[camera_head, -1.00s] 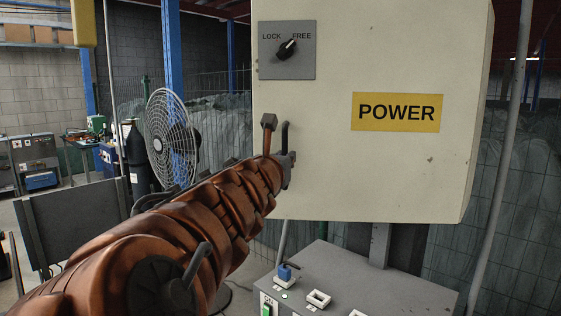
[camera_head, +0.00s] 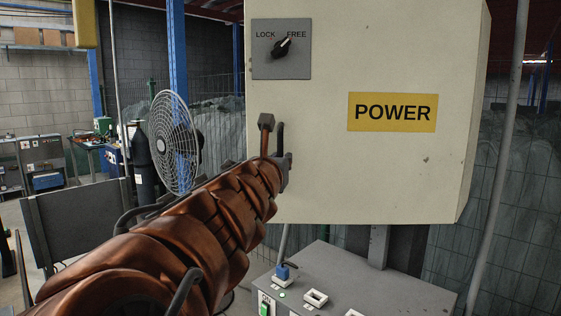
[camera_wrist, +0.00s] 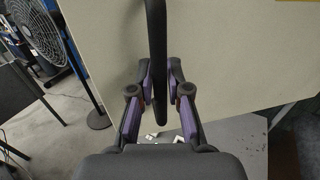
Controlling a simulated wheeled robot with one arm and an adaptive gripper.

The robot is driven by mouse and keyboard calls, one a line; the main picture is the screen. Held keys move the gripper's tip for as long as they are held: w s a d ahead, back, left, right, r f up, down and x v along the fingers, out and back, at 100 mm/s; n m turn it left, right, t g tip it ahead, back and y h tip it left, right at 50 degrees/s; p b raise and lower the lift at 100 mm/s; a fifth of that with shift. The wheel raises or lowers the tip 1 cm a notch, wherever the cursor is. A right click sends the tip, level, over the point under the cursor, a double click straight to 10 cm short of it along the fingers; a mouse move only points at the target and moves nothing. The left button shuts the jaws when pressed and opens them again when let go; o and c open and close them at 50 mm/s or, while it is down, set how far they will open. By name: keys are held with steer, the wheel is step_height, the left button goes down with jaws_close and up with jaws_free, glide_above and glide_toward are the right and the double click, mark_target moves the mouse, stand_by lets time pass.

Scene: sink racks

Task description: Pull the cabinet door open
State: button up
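The cabinet (camera_head: 330,180) is a pale box with a yellow POWER sign (camera_head: 392,112) on its front. Its dark upright handle (camera_head: 281,139) is near the left edge of the door and also shows as a vertical bar in the wrist view (camera_wrist: 156,35). My gripper (camera_head: 285,168) is at the handle's lower part. In the wrist view, its two fingers (camera_wrist: 159,88) lie on either side of the bar and appear closed against it. The knob (camera_head: 282,47) above points up and right, toward FREE. No clear gap shows at the door's edge.
A grey control box (camera_head: 345,285) with several buttons stands below the cabinet. A round fan (camera_head: 175,143) and a dark panel (camera_head: 80,220) stand to the left. A grey pipe (camera_head: 495,190) rises at the right. Floor shows at the lower left.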

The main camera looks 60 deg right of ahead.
steer(key=o, duration=0.3)
steer(key=shift+o, duration=0.2)
steer(key=shift+a, duration=0.15)
